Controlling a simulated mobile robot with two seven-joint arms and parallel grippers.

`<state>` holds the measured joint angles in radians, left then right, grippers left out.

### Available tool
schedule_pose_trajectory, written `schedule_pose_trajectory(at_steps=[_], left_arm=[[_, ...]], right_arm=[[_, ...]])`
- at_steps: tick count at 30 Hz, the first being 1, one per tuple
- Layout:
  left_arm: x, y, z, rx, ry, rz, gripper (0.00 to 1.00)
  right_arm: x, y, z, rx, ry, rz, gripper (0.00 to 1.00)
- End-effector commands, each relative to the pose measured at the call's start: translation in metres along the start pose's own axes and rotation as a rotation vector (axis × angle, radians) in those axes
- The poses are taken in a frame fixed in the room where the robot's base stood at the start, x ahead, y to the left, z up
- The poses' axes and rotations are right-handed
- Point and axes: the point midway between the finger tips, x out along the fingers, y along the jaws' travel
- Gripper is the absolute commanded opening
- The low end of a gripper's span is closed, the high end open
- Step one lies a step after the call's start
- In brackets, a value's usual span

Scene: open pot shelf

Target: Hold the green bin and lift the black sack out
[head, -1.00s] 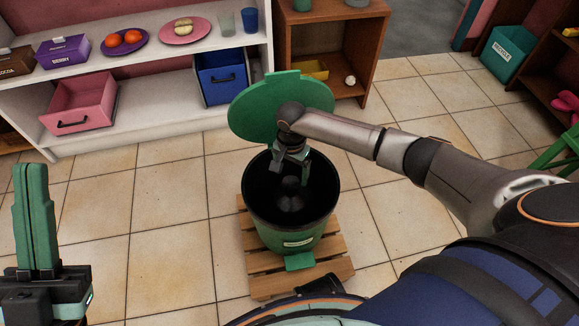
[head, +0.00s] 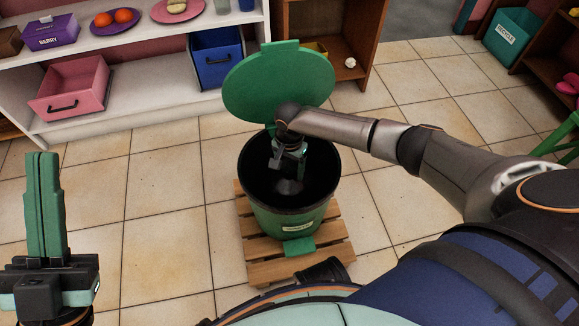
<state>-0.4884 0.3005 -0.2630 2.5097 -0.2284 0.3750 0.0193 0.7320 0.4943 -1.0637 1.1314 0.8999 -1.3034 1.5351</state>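The green bin (head: 292,222) stands upright on a wooden slatted pallet, with its round green lid (head: 277,84) tipped up behind the opening. The black sack (head: 289,188) is inside; its raised, knot-like middle shows dark grey in the dark interior, and the rest is hard to make out. My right gripper (head: 288,170) points down into the bin's mouth just above this raised part. Its fingers look apart, and I see no clear grip on the sack. My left gripper (head: 43,200) is at the far left, pointing up, its green fingers together and empty, well away from the bin.
The wooden pallet (head: 262,272) lies under the bin on the tiled floor. A white shelf (head: 150,95) with a pink drawer (head: 72,88) and blue drawer (head: 217,58) stands behind. A brown cabinet (head: 357,40) is behind the lid. Floor left of the bin is clear.

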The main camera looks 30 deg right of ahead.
Motion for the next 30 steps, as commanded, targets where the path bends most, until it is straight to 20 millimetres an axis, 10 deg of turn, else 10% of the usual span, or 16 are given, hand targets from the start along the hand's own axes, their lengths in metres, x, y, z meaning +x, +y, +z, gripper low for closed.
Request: schedule_pose_trajectory(at_steps=[18,30], left_arm=[[-0.0002,-0.0006,-0.0004,0.006,0.002,0.003,0.00],[-0.0005,-0.0001,-0.0003,0.007,0.002,0.007,0.00]], right_arm=[[0.0001,0.0002,0.0001,0.000,0.000,0.000,0.02],[0.0002,0.0003,0.0000,0.000,0.000,0.001,0.00]])
